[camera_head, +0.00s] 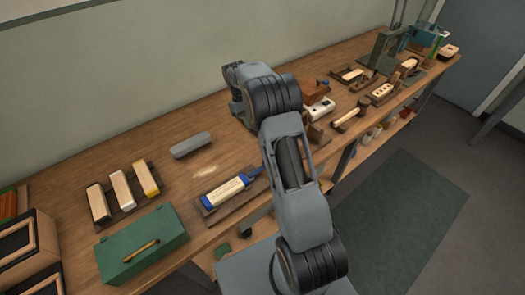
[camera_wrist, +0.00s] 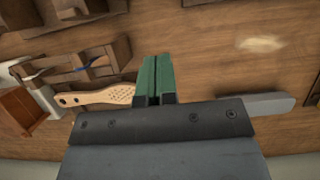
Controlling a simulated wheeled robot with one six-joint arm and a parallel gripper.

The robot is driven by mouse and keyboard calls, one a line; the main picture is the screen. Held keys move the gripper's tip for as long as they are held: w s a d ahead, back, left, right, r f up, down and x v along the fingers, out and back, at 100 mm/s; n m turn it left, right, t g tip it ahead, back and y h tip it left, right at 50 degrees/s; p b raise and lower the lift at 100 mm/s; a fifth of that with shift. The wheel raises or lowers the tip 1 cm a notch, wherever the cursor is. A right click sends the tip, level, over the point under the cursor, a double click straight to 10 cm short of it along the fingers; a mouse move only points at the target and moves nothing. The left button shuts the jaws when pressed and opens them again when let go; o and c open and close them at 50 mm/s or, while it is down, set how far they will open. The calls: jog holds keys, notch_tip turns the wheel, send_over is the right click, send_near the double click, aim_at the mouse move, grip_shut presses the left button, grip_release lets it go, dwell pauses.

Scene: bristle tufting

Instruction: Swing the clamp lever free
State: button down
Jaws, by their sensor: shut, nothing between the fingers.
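I cannot single out the clamp lever for certain in either view. My gripper (camera_wrist: 156,76) shows in the wrist view as two green fingers, shut together with nothing between them, above the bench. A pale wooden brush body (camera_wrist: 100,96) with rows of holes lies just left of the fingers. Further left is a wooden fixture (camera_wrist: 97,62) with a thin blue strip on it; its details are too small to read. In the head view my arm hides the fingertips and part of the bench behind it.
The wooden bench (camera_head: 75,172) runs along the wall. A green box (camera_head: 141,243), a grey block (camera_head: 191,145) and a blue-ended piece (camera_head: 226,189) are at its near end. A mallet (camera_head: 350,118) and dark green fixture (camera_head: 388,50) are further along. Bare wood surrounds the grey block.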

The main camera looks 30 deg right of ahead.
aim_at(258, 169)
jog(key=p+x, duration=0.1)
jog(key=x, duration=0.9)
jog(key=shift+s+p, duration=0.15)
jog(key=shift+p, duration=0.25)
jog(key=shift+s+d+r+p, duration=0.1)
jog(key=shift+s+p, duration=0.1)
jog(key=shift+s, duration=0.3)
jog(key=shift+s+d+p, duration=0.1)
jog(key=shift+s+p, duration=0.05)
jog(key=shift+s, duration=0.35)
jog(key=shift+s+d, duration=0.15)
jog(key=shift+s, duration=0.65)
